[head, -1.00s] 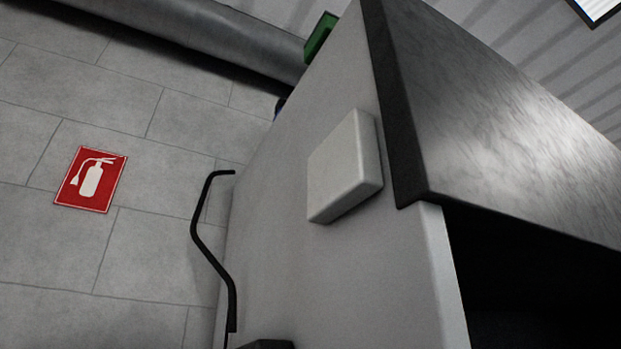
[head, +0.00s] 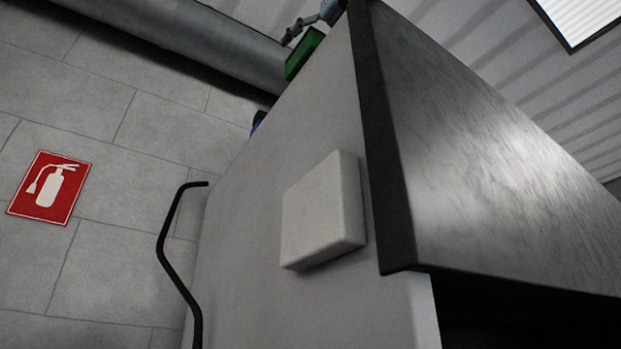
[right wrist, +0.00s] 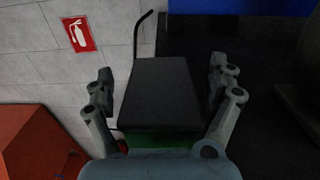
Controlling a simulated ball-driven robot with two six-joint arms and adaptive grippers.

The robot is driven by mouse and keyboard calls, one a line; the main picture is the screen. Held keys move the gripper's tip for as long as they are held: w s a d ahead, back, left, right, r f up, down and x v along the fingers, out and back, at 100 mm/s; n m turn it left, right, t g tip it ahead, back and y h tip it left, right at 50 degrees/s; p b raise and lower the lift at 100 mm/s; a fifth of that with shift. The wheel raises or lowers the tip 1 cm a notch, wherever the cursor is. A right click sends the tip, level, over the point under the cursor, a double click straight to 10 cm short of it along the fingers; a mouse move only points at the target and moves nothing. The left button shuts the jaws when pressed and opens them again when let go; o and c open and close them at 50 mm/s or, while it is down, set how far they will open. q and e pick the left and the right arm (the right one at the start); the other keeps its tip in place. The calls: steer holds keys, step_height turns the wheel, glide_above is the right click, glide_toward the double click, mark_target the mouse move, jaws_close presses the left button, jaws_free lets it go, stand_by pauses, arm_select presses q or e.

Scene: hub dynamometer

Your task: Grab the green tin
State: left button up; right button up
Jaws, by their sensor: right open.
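A green block-like thing (head: 304,54), which looks like the green tin, shows only in part at the top of the head view, past the edge of a grey panel. A grey gripper part shows just above it. In the right wrist view, a dark flat face with a green strip (right wrist: 158,141) below it lies between the fingers of my right gripper (right wrist: 162,80). The fingers are open, one on each side; I cannot tell whether they touch it. My left gripper is not in view.
A grey panel (head: 245,230) with a white box (head: 323,210) and a dark slab (head: 490,170) fill much of the head view. A black bent bar (head: 172,262) stands at the panel's left. A red extinguisher sign (head: 49,187) is on the tiles. An orange-red object (right wrist: 35,145) shows in the wrist view.

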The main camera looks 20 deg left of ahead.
steer(key=shift+w+a+f, duration=0.1)
steer(key=shift+w+a, duration=0.15)
steer(key=shift+s+d, duration=0.2)
steer(key=c, duration=1.3)
steer(key=shift+c, duration=0.8)
